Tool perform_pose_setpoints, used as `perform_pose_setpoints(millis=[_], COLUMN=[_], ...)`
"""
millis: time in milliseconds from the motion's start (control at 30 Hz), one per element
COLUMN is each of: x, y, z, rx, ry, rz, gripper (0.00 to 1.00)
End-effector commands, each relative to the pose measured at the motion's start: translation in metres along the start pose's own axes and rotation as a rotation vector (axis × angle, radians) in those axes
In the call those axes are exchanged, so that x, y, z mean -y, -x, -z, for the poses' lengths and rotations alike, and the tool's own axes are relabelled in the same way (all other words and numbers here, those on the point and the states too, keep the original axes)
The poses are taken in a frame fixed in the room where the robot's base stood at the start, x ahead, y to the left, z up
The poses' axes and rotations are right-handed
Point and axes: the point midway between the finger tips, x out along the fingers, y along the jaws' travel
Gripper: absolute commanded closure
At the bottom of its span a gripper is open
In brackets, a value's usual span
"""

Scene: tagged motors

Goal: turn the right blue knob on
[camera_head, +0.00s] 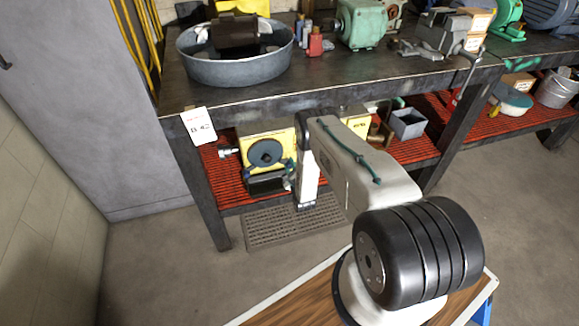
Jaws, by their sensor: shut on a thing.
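A round dark blue-grey disc (266,152) sits on the front of a yellow unit (243,150) on the red lower shelf of the bench. I cannot tell whether this disc is a knob, and no clear pair of blue knobs shows. My white arm reaches from the lower right to the shelf and bends down there. My gripper (290,177) is small and partly hidden at the arm's end, just right of and below the disc. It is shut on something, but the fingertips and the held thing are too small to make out.
The bench top (180,92) is above my gripper, with a grey basin (235,70) and several motors on it. A bench leg (208,195) stands to the left. A grey bin (407,123) is on the shelf to the right. A grated mat (290,222) lies on the floor.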

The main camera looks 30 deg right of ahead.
Motion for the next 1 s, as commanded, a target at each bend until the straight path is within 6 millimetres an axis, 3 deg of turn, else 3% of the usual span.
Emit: perform_pose_setpoints(millis=[433, 467, 500, 800, 1000], x=[0.000, 0.000, 0.000, -0.001, -0.001], y=[0.001, 0.001, 0.001, 0.002, 0.027], z=[0.001, 0.001, 0.001, 0.000, 0.001], rx=[-0.004, -0.004, -0.004, -0.002, -0.004], ry=[-0.010, -0.010, -0.010, -0.010, -0.010], rz=[0.001, 0.001, 0.001, -0.001, -0.003], gripper=[0.96, 0.70, 0.64, 0.64, 0.64])
